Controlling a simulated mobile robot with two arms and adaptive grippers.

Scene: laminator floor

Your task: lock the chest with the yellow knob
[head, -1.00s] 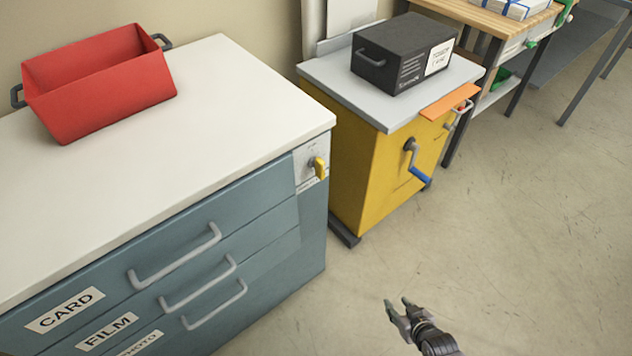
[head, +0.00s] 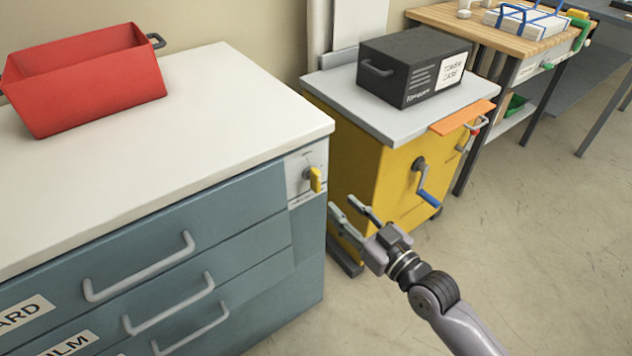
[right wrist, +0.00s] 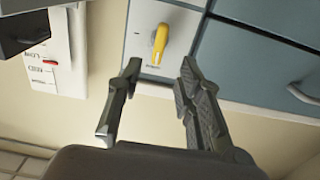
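The yellow knob (head: 315,180) sits on a pale plate (head: 304,170) at the upper right corner of the blue-grey chest (head: 235,215). In the right wrist view the knob (right wrist: 159,44) shows upright beyond the fingertips, roughly between them in the picture. My right gripper (head: 345,210) is open and empty, to the right of the knob and a little lower in the head view, apart from it. In the right wrist view its two fingers (right wrist: 160,72) are spread. The chest's drawers look closed. My left gripper is not in view.
A red bin (head: 85,85) stands on the chest's white top. To the right is a yellow cabinet (head: 380,165) with a blue-handled crank (head: 427,190) and a dark box (head: 410,70) on top. Open floor lies at the lower right.

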